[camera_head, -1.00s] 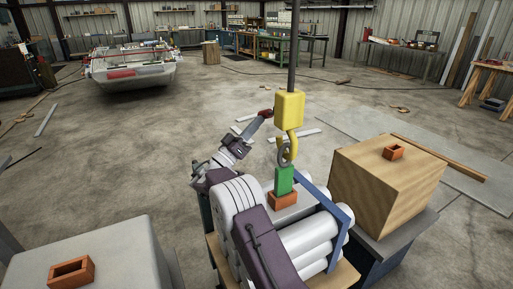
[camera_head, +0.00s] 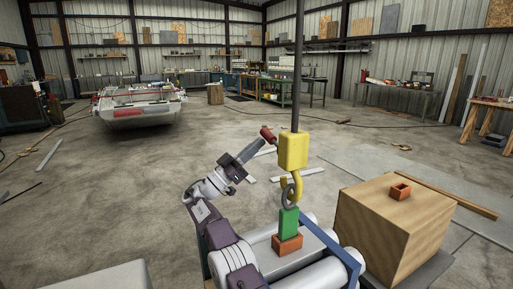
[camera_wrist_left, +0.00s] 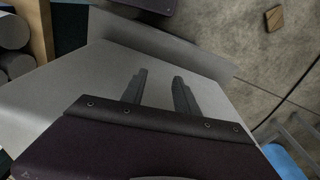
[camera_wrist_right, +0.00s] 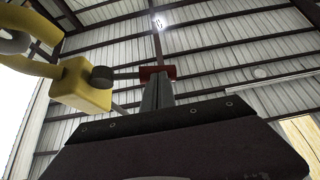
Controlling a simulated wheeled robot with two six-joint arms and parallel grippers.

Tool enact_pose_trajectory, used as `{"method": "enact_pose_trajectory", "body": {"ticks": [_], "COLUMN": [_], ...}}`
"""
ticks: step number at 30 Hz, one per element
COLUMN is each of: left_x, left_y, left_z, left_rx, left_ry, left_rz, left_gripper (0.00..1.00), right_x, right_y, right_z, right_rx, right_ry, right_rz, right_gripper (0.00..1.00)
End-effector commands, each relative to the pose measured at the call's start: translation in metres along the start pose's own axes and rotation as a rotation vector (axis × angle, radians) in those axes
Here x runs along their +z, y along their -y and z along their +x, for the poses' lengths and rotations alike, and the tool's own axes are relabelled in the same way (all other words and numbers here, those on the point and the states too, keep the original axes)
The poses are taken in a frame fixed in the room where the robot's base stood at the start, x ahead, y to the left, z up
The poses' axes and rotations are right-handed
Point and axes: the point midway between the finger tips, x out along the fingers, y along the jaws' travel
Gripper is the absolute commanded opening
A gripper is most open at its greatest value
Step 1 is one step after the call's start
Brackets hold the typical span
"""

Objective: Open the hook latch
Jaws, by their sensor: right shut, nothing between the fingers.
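The yellow hook block (camera_head: 293,150) hangs from a dark rod, its hook passing through a grey ring (camera_head: 287,190) on a green piece (camera_head: 289,222). A red latch tab (camera_head: 267,134) sticks out left of the block; the right wrist view shows it (camera_wrist_right: 157,72) joined to the block by a dark knob and bar. My right gripper (camera_head: 261,144) is shut and empty, its fingertips just under the red tab; contact is hard to tell. My left gripper (camera_wrist_left: 158,78) is open and empty above a pale grey surface, outside the head view.
The green piece stands in an orange socket (camera_head: 287,244) on the grey load of cylinders with a blue frame (camera_head: 335,240). At right, a wooden crate (camera_head: 385,225) carries another orange socket (camera_head: 400,191). A grey block (camera_head: 100,278) shows at lower left. Floor beyond is open.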

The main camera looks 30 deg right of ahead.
Motion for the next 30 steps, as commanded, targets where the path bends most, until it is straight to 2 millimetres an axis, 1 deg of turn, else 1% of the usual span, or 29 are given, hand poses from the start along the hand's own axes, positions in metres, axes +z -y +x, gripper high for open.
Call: {"method": "enact_pose_trajectory", "body": {"ticks": [4,10,15,19,30], "left_x": [0.001,0.0,-0.001,-0.001,0.0], "left_y": [0.0,0.0,0.0,0.0,0.0], "left_z": [0.005,0.0,-0.004,-0.004,-0.004], "left_rx": [0.0,0.0,0.0,0.0,0.0], "left_ry": [0.0,0.0,0.0,0.0,0.0], "left_rz": [0.0,0.0,0.0,0.0,0.0], "left_gripper": [0.36,0.36,0.36,0.36,0.36], "right_x": [0.001,-0.001,-0.001,0.0,0.0], "right_y": [0.001,0.001,0.001,0.0,0.0], "right_z": [-0.025,-0.064,-0.084,-0.088,-0.088], "right_rx": [-0.005,-0.005,-0.003,-0.001,-0.001], "right_ry": [0.0,-0.001,-0.001,-0.001,-0.001], "right_rz": [0.0,0.0,0.0,-0.001,0.0], "right_gripper": [0.0,0.0,0.0,0.0,0.0]}}
